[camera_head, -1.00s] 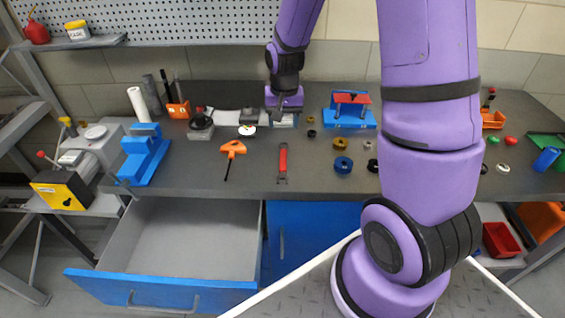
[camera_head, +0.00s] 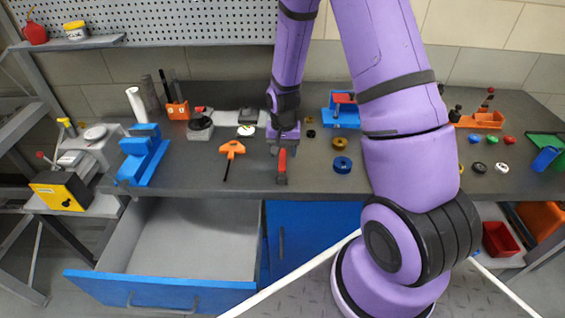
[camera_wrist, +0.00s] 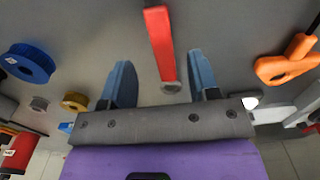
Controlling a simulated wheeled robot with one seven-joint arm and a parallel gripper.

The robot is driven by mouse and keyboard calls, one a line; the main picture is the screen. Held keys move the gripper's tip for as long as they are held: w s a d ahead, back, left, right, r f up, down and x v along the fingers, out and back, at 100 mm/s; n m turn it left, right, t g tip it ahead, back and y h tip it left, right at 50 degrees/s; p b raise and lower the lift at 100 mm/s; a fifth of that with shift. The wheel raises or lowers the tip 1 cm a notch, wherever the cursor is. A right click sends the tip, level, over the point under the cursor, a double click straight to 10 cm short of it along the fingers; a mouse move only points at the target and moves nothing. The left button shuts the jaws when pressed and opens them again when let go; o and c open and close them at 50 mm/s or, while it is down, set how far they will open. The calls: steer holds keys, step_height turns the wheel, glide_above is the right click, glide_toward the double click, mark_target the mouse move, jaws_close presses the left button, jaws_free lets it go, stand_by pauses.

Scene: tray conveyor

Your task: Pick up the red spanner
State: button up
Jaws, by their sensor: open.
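The red spanner (camera_head: 282,163) lies on the grey bench top near its front edge, lengthwise toward the drawer side. My gripper (camera_head: 284,150) is just above and behind it, over its far end. In the wrist view the red handle of the spanner (camera_wrist: 158,40) runs up from between the fingers, and its grey metal end (camera_wrist: 171,87) shows between them. My gripper (camera_wrist: 160,78) is open, with one blue-grey finger on each side of the spanner. It holds nothing. The far end of the spanner is partly hidden by the gripper in the head view.
An orange-handled tool (camera_head: 232,150) lies close left of the spanner. A blue ring (camera_head: 342,165) and a brown ring (camera_head: 340,143) lie to the right. A blue vise-like block (camera_head: 143,157) stands further left. The open drawer (camera_head: 160,289) juts out below the bench front.

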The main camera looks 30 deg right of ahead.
mark_target(282, 161)
step_height(282, 161, down, 4)
steer(key=shift+w+a, duration=0.1)
jaws_close()
steer(key=shift+r, duration=0.1)
stand_by(0.4)
steer(key=shift+r, duration=0.75)
step_height(282, 161, up, 2)
steer(key=shift+r, duration=0.1)
steer(key=s+a+r, duration=0.1)
steer(key=s+a, duration=1)
steer(key=shift+a, duration=0.3)
